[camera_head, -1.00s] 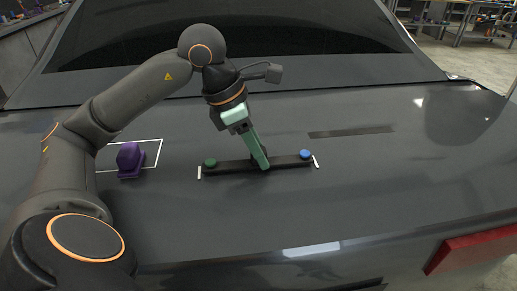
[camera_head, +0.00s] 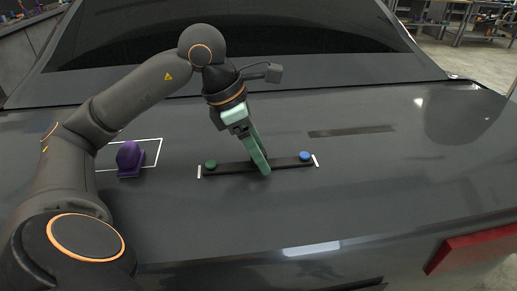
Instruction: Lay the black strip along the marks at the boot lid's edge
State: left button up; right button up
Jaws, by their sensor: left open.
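The black strip (camera_head: 287,162) lies flat on the dark grey boot lid (camera_head: 330,210), between two white marks. The left mark (camera_head: 199,172) is beside its left end and the right mark (camera_head: 316,160) beside its right end. My left gripper (camera_head: 262,166), with pale green fingers, is open at the middle of the strip. Its fingers hide a small part of the strip. My right gripper is not in view.
A purple block-like object (camera_head: 129,160) stands in a white outlined area (camera_head: 154,150) at the left, close to my left arm. A flat dark band (camera_head: 351,131) lies on the lid further back. A red tail light (camera_head: 472,249) is at the lower right. The right of the lid is clear.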

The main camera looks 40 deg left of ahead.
pick_arm(q)
jog(key=p+v, duration=0.3)
jog(key=v, duration=0.9)
jog(key=shift+r, duration=0.25)
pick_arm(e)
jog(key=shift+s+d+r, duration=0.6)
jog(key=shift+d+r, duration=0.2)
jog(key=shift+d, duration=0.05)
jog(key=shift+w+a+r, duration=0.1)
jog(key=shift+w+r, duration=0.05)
pick_arm(q)
jog(key=shift+s, duration=0.1)
